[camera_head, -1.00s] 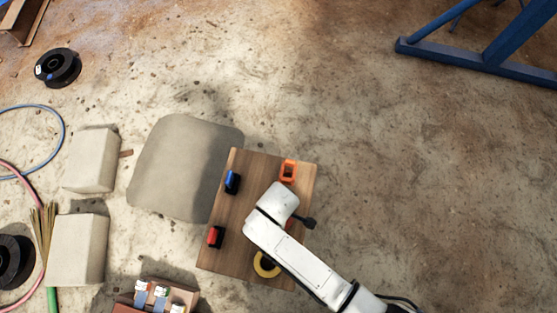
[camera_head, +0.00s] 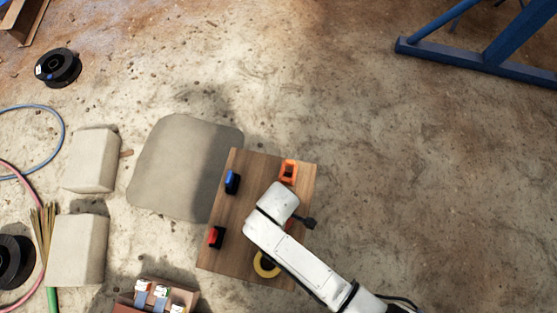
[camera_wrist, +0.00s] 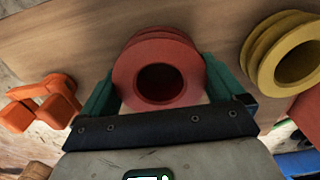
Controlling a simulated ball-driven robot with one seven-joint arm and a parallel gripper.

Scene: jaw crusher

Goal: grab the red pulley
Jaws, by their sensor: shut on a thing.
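The red pulley (camera_wrist: 186,60) lies in the middle of the wrist view, with its round dark hole facing the camera. My gripper (camera_wrist: 160,88) has its two green fingers on either side of the red pulley and is shut on it. The pulley is at or very near the wooden board (camera_wrist: 60,35); I cannot tell whether it touches it. In the head view my white arm reaches over the wooden board (camera_head: 230,250) and hides the gripper and nearly all of the pulley.
A yellow pulley (camera_wrist: 270,50) is close on the right in the wrist view. An orange part (camera_wrist: 38,105) is on the left. A blue-black part (camera_head: 232,182) and a red-black part (camera_head: 215,237) stand on the board's left side. A box of parts (camera_head: 180,294) is at lower left.

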